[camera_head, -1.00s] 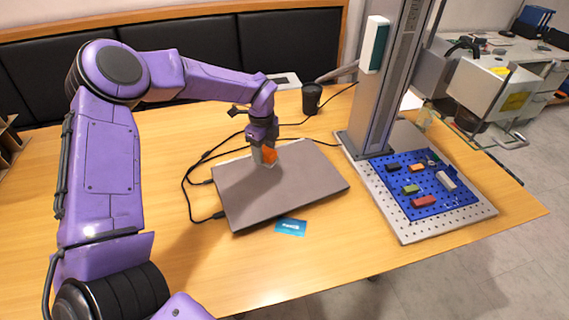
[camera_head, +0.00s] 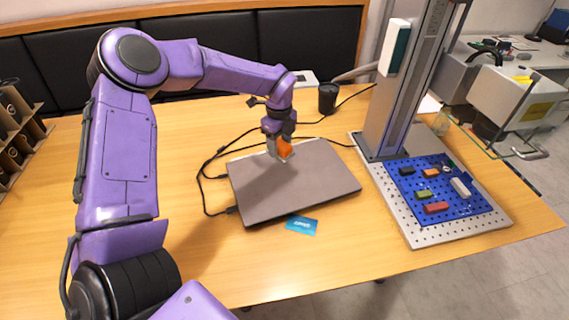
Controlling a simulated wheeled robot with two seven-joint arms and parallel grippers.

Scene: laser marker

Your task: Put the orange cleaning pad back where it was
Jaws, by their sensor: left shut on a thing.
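The orange cleaning pad (camera_head: 285,149) is a small orange block, held in my left gripper (camera_head: 280,152) over the far part of the closed grey laptop (camera_head: 293,185). My left gripper is shut on the pad, and its fingers hide part of it. I cannot tell whether the pad touches the laptop lid or hangs just above it. My right gripper is not in view.
A blue card (camera_head: 301,225) lies in front of the laptop, and black cables (camera_head: 205,190) run along its left side. A black cup (camera_head: 327,98) stands behind. At right, the laser marker's column (camera_head: 400,110) rises beside a blue perforated plate (camera_head: 415,203) with several small blocks.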

